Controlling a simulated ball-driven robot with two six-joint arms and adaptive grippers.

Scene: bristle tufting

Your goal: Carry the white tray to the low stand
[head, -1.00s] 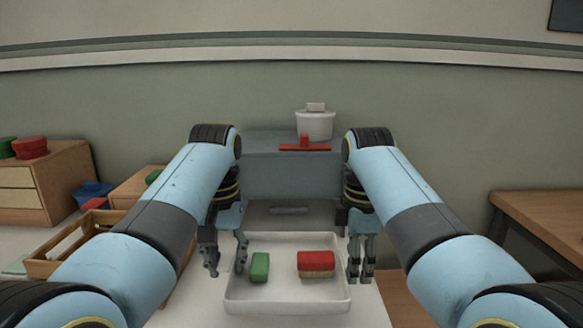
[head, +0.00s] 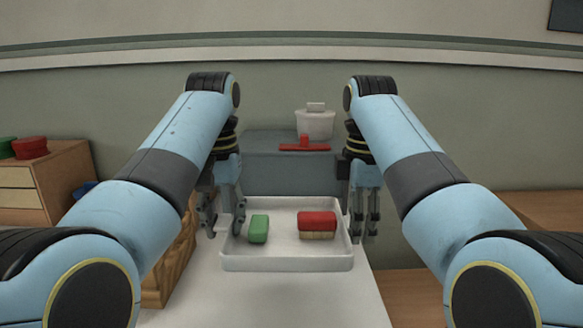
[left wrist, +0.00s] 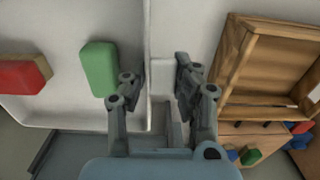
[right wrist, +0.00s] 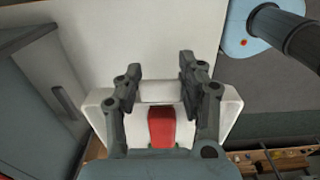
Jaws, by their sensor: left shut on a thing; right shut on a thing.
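The white tray (head: 286,263) is at the centre of the head view, with bare pale tabletop in front of it. A green block (head: 258,229) and a red-topped block with a tan lower part (head: 317,225) lie in it. My left gripper (head: 224,220) is shut on the tray's left wall, which runs between its fingers in the left wrist view (left wrist: 157,80). My right gripper (head: 365,228) is shut on the right wall, seen between its fingers in the right wrist view (right wrist: 160,92). I cannot tell for sure which furniture is the low stand.
A grey cabinet (head: 290,170) stands behind the tray, carrying a white lidded pot (head: 315,124) and a red T-shaped piece (head: 304,147). A wooden crate (left wrist: 241,62) is beside my left gripper. Wooden drawers (head: 40,185) are at left; wooden furniture (head: 540,208) is at right.

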